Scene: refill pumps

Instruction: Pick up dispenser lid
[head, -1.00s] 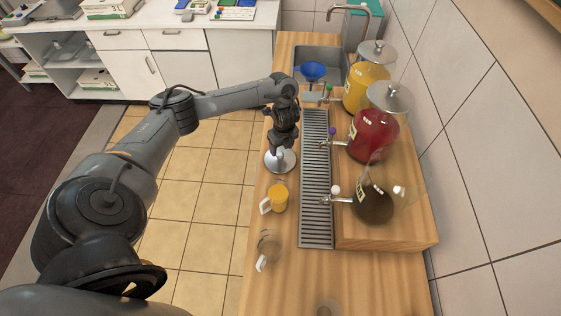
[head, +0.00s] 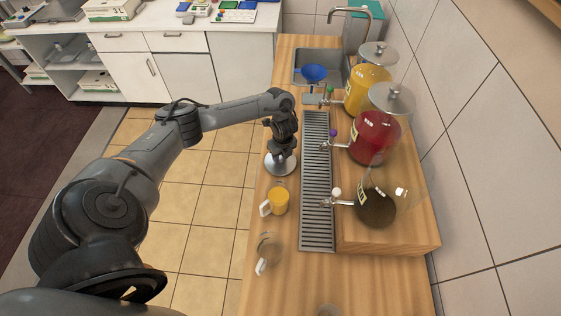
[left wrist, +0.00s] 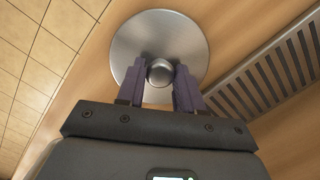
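The dispenser lid (head: 279,167) is a round silver metal disc with a central knob. It is at the wooden counter, left of the drip grille, and I cannot tell if it touches the wood. My left gripper (head: 281,155) points down over it. In the left wrist view, the lid (left wrist: 190,38) shows with its knob between the two fingers of my left gripper (left wrist: 160,75). The fingers are close together, shut on the knob. The front dispenser (head: 377,205), clear with dark contents, has no lid on top. My right gripper is not in view.
Red (head: 375,140) and yellow (head: 366,93) lidded dispensers stand on a wooden riser (head: 395,242) at right. A yellow-filled cup (head: 278,201) and a clear cup (head: 270,250) stand in front of the lid.

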